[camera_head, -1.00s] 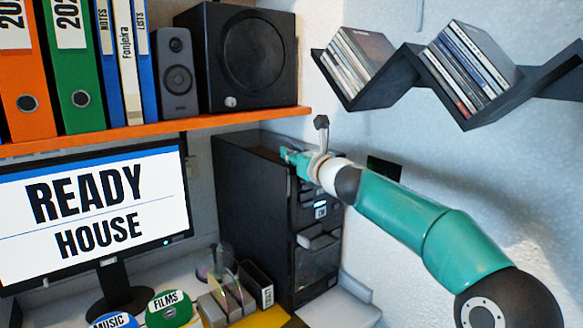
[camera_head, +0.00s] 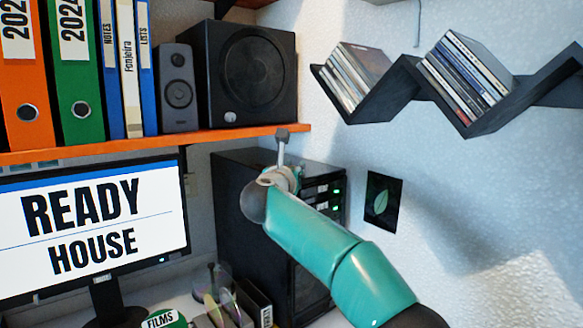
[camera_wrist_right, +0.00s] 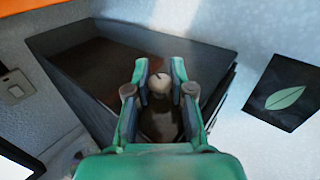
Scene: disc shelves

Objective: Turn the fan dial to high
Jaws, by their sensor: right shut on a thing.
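In the right wrist view, a small round pale knob (camera_wrist_right: 160,83), which looks like the dial, sits between the two fingers of my right gripper (camera_wrist_right: 157,75). The fingers are shut on it. I cannot read any marking on it or tell which setting it is at. In the head view my right wrist hides the fingers and the knob. The wrist is in front of the upper part of the black computer tower (camera_head: 240,230). The tower's dark top (camera_wrist_right: 110,65) spreads behind the fingers in the wrist view. My left gripper is not in view.
An orange shelf (camera_head: 150,142) with binders and a speaker (camera_head: 248,70) is above. A monitor (camera_head: 90,225) stands to the left. A leaf picture (camera_head: 382,200) hangs on the wall at the right. A zigzag disc shelf (camera_head: 395,100) is higher up. Green lights show on the tower.

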